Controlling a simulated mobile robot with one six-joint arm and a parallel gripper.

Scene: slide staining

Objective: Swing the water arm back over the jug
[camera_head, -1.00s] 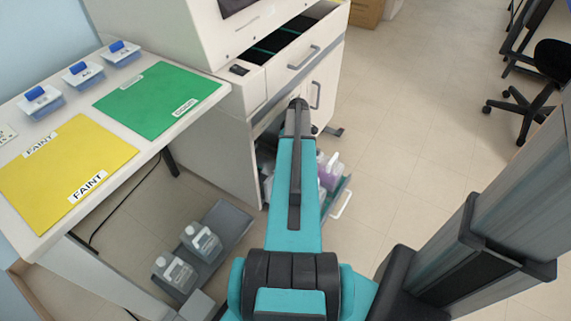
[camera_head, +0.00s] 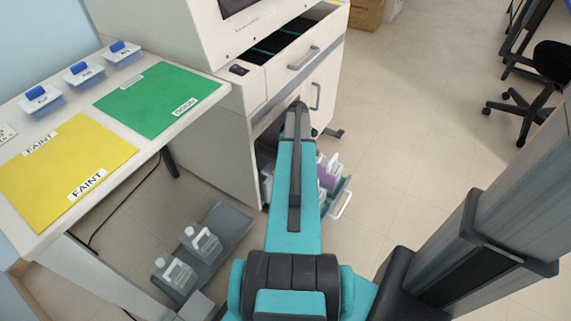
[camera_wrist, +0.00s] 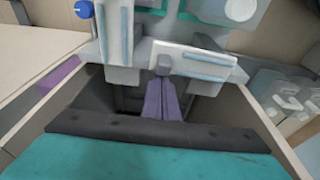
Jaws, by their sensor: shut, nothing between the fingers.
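My gripper shows in the wrist view (camera_wrist: 163,84) as two long purple fingers pressed together, pointing into an open cabinet bay. In the head view my own arm hides it. Just beyond the fingertips are pale brackets with blue strips, one upright (camera_wrist: 117,35) and one tilted across (camera_wrist: 192,60). I cannot tell which of them, if any, is the water arm, or whether the fingers touch them. Clear jugs (camera_wrist: 288,98) stand at the right of the wrist view. In the head view, jugs with purple content (camera_head: 328,168) stand in the low pulled-out drawer, partly behind my arm.
The white stainer cabinet (camera_head: 210,140) has an open upper drawer (camera_head: 300,55). The low drawer's handle (camera_head: 342,205) sticks out right of my arm. A grey floor tray (camera_head: 228,225) holds two clear jugs. A table with yellow (camera_head: 65,165) and green mats is at left.

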